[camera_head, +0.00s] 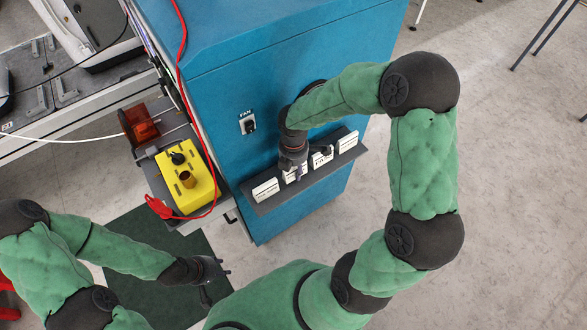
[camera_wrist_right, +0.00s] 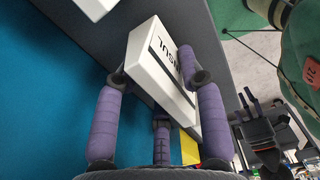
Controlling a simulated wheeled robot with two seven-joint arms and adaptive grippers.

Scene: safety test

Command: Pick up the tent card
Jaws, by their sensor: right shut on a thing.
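Several white tent cards stand in a row on a dark grey shelf (camera_head: 310,178) on the front of a blue cabinet: a left one (camera_head: 265,189), one further right (camera_head: 322,157) and one at the right end (camera_head: 348,142). My right gripper (camera_head: 292,168) is at the second card from the left and partly hides it. In the right wrist view my right gripper (camera_wrist_right: 160,80) is shut on that white tent card (camera_wrist_right: 150,55), fingers on both sides; its black lettering is partly hidden. My left gripper (camera_head: 217,280) is open and empty, low at the left over a dark mat.
A yellow box (camera_head: 186,180) with a red cable stands left of the blue cabinet (camera_head: 290,90). A switch labelled FAN (camera_head: 248,123) is on the cabinet front above the shelf. The dark green mat (camera_head: 140,240) lies on the floor.

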